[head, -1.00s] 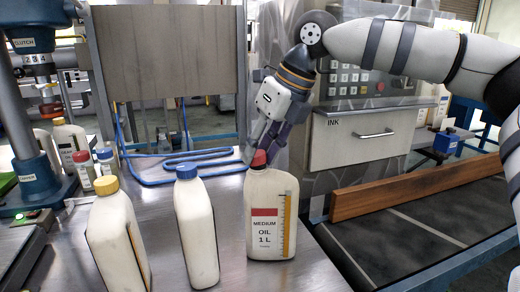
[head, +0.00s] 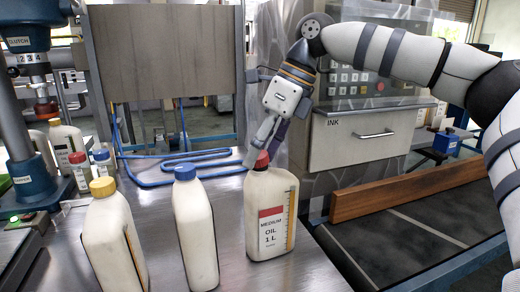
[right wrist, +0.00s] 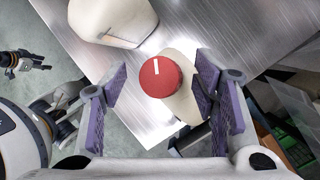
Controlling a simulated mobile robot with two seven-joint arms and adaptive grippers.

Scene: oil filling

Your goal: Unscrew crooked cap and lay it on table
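The white bottle labelled "MEDIUM OIL 1 L" (head: 271,215) stands upright on the metal table (head: 165,262). Its red cap (head: 262,160) sits on the neck; I cannot tell clearly how crooked it is. My right gripper (head: 266,140) points down at the cap from above. In the right wrist view the red cap (right wrist: 160,77), with a white mark, lies between the spread purple fingers of my right gripper (right wrist: 165,100), with gaps on both sides. A dark gripper, apparently my left gripper (right wrist: 40,62), shows small at the left edge of that view; its opening is unclear.
A blue-capped bottle (head: 194,230) and a yellow-capped bottle (head: 112,235) stand to the left. Smaller bottles (head: 82,170) and a blue press column (head: 30,150) are farther left. Blue tubing (head: 180,165) lies behind. A conveyor with a wooden rail (head: 400,190) is to the right.

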